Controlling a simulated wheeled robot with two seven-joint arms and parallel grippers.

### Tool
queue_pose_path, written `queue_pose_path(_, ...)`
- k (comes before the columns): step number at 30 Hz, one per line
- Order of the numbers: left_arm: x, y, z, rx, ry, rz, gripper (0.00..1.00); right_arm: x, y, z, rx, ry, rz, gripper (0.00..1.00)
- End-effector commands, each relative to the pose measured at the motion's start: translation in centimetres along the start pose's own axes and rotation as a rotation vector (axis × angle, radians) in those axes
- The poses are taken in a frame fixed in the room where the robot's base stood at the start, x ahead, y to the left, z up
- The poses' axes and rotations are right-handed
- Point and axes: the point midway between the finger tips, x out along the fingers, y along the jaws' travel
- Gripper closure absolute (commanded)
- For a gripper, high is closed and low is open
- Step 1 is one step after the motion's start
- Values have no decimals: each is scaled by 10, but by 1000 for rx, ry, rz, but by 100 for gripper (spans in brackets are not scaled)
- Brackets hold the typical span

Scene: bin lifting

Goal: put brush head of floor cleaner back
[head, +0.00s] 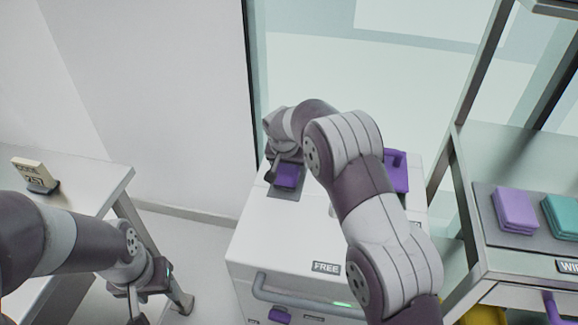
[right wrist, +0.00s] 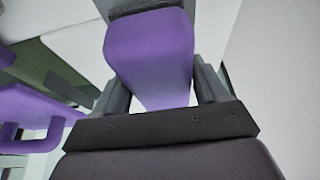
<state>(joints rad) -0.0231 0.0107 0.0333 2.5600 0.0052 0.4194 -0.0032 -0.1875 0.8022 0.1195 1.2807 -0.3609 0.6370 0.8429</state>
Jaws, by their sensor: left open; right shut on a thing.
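My right gripper (head: 286,168) reaches over the white box-like unit (head: 262,232) and is shut on a purple block (head: 286,178) at its top left. In the right wrist view the purple block (right wrist: 150,55) sits between both fingers of my right gripper (right wrist: 162,85), its far end against a grey part. I cannot tell whether it is the brush head. Another purple piece with a handle (head: 397,172) is on the unit's right side, partly behind my right arm. My left gripper (head: 138,300) is low at the left, open and empty, partly cut by the frame edge.
The unit has a FREE label (head: 327,267), a front bar handle (head: 300,297) and a purple piece (head: 279,315) low on its front. A shelf at the right holds folded purple (head: 515,211) and teal cloths (head: 562,217). A white table (head: 90,178) stands left.

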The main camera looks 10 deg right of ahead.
Motion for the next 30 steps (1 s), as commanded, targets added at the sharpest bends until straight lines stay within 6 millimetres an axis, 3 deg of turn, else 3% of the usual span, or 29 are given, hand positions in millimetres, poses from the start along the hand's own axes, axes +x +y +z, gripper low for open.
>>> queue_pose_path(10, 3, 0, 0, 0, 0, 0, 49, 9, 0, 3, 1, 3, -2, 56)
queue_pose_path(11, 3, 0, 0, 0, 0, 0, 49, 10, 0, 4, 1, 2, -1, 24)
queue_pose_path(13, 2, 0, 0, 0, 0, 0, 49, 9, 0, 3, 1, 2, -1, 2)
queue_pose_path(23, -1, 0, 0, 0, 0, 0, 49, 4, 0, 1, 1, 3, -2, 2)
queue_pose_path(26, -1, 0, 0, 0, 0, 0, 49, -13, 0, 1, 0, 4, -3, 2)
queue_pose_path(30, -3, 0, 0, 0, 0, 0, 49, -51, 0, 1, 0, 6, -4, 2)
